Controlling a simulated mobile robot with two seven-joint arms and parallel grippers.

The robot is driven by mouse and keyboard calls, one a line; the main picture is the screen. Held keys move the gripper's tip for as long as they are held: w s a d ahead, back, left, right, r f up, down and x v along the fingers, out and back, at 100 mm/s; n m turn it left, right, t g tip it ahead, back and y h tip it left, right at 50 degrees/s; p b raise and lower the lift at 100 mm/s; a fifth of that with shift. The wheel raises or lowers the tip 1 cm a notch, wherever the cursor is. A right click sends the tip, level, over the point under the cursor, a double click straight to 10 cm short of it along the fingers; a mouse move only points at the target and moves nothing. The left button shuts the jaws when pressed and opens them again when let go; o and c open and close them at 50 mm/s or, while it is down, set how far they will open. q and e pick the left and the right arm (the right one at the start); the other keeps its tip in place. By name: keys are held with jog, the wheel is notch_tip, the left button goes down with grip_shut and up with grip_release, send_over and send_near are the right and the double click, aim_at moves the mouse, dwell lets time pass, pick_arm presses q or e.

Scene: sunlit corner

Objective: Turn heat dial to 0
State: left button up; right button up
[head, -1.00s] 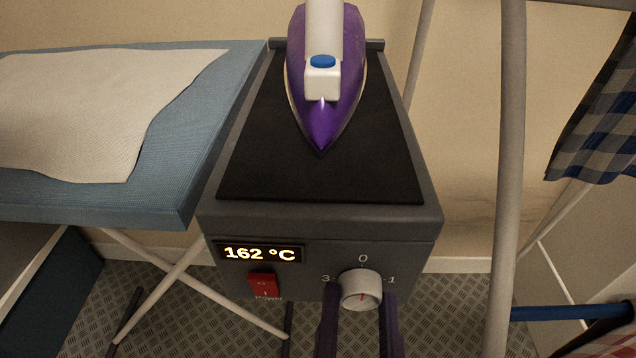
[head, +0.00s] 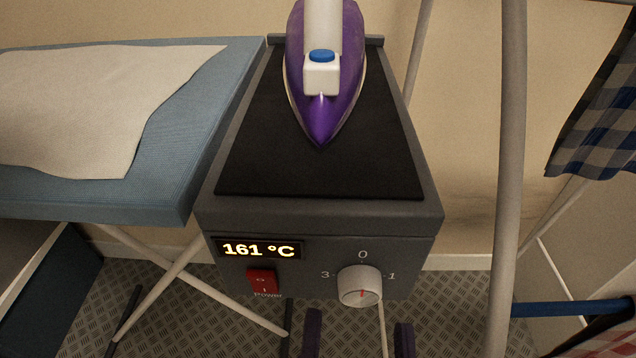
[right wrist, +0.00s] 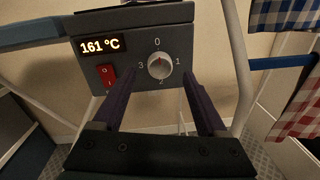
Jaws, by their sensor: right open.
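The heat dial (head: 360,284) is a pale round knob on the front of the grey iron station (head: 320,216), with 0 above it, 3 at left and 1 at right. My left gripper is not in view.
The display (head: 258,249) reads 161 °C above a red power switch (head: 262,281). A purple iron (head: 321,117) rests on the station's black mat. A blue ironing board (head: 195,150) with a white cloth is at left. A pale pole (head: 510,150) stands at right.

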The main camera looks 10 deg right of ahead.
jog(key=v, duration=0.7)
jog(key=shift+b, duration=0.45)
